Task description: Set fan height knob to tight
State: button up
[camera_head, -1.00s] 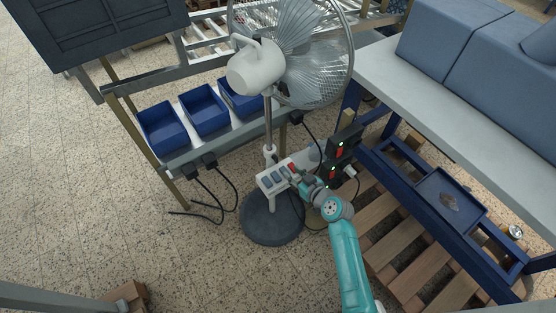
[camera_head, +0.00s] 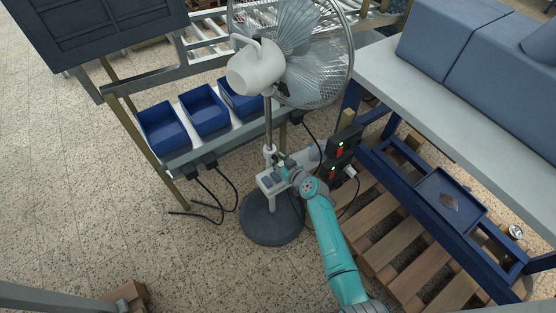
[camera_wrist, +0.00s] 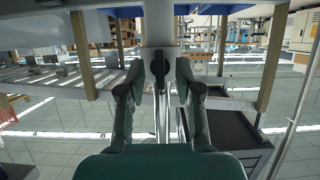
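The standing fan (camera_head: 257,66) has a thin metal pole above a white collar (camera_head: 270,151) and a control box with buttons (camera_head: 268,181). In the wrist view the white collar (camera_wrist: 159,25) is straight ahead, with a dark upright height knob (camera_wrist: 158,68) on it. My gripper (camera_wrist: 158,75) is open, with one finger on each side of the knob and a visible gap to both. I cannot tell how deep the fingertips reach. In the head view my gripper (camera_head: 281,163) is just right of the collar and hides the knob. Whether the knob is tight cannot be seen.
The round fan base (camera_head: 270,222) stands on the floor. Black boxes with red switches (camera_head: 338,154) and cables are close to the right of my arm. Blue bins (camera_head: 204,109) are behind left; a workbench (camera_head: 450,93) and a wooden pallet (camera_head: 408,262) are at right.

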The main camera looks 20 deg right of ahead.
grip_shut()
jog(key=shift+y, duration=0.3)
jog(key=m, duration=0.1)
jog(key=m+y, duration=0.1)
jog(key=m, duration=0.1)
jog(key=m+y, duration=0.1)
jog(key=shift+w+d, duration=0.15)
jog(key=shift+d, duration=0.15)
jog(key=m+y, duration=0.2)
jog(key=m, duration=0.1)
jog(key=shift+d+f, duration=0.15)
jog(key=shift+f+m+y, duration=0.15)
jog(key=shift+m+y, duration=0.65)
jog(key=shift+m, duration=0.6)
